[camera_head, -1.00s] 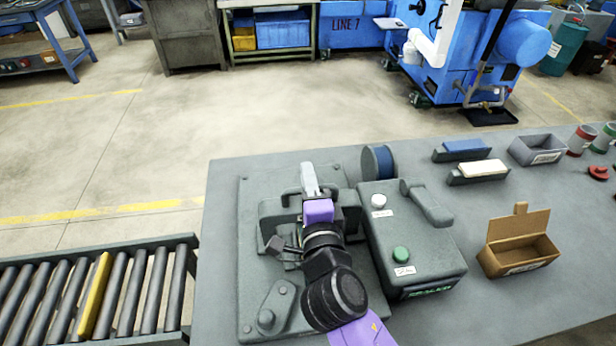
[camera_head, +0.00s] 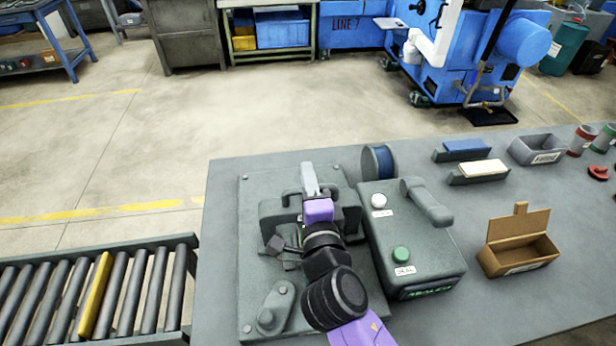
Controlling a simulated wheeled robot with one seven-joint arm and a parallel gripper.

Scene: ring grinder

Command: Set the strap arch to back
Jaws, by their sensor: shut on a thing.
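A grey machine on a flat base plate (camera_head: 262,207) stands at the left of the grey bench. An upright arch-shaped handle (camera_head: 288,196) rises at the back of its block, and I take this to be the strap arch. My gripper (camera_head: 310,182) is at this arch, seen from behind, with its pale end reaching over it. It is shut on the arch, but my purple and black wrist hides most of the contact. The exact tilt of the arch cannot be told.
Right of my arm is a grey control box (camera_head: 415,240) with a white knob (camera_head: 379,201), a green button (camera_head: 400,254) and a raised handle (camera_head: 426,203). A blue spool (camera_head: 379,161) stands behind it. A cardboard box (camera_head: 518,245) is further right. A roller conveyor (camera_head: 100,290) is at left.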

